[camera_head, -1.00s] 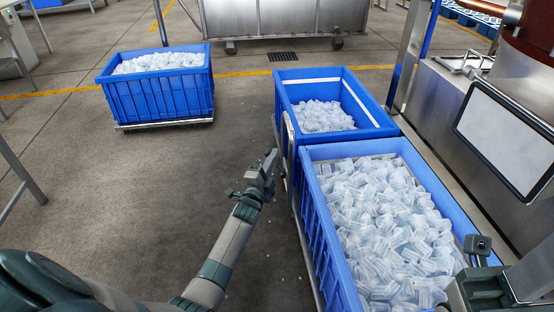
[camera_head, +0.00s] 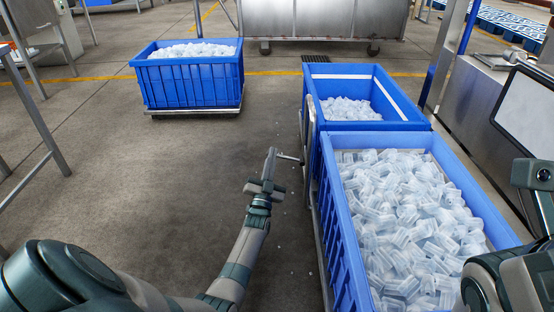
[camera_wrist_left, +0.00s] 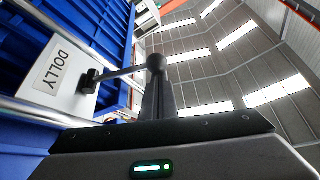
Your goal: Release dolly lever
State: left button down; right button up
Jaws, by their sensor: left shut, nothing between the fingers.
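The dolly lever (camera_head: 289,158) is a thin metal rod sticking out from the handle side of the dolly (camera_head: 311,150). In the left wrist view the lever (camera_wrist_left: 120,73) runs from a black pivot beside a white "DOLLY" label (camera_wrist_left: 57,66) to a dark ball knob (camera_wrist_left: 155,62). My left gripper (camera_head: 270,160) is at the lever's free end, left of the blue crates. Its shut fingers (camera_wrist_left: 158,95) appear just below the knob in the wrist view, with nothing between them. I cannot tell whether they touch it. My right gripper's fingers are not visible.
A large blue crate of ice tubes (camera_head: 345,262) stands at the right, with a smaller-looking one (camera_head: 316,100) beyond it. Another blue crate (camera_head: 190,85) stands back left. A metal machine (camera_head: 470,110) is at the far right. The floor at centre left is clear.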

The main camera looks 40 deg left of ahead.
pick_arm(q)
jog(key=shift+s+a+f+n+g+y+b, duration=0.15)
jog(key=shift+f+n+y+b, duration=0.2)
jog(key=shift+n, duration=0.3)
jog(key=shift+f+n+g+y+b, duration=0.2)
jog(key=shift+f+n+y, duration=0.2)
jog(key=shift+n, duration=0.25)
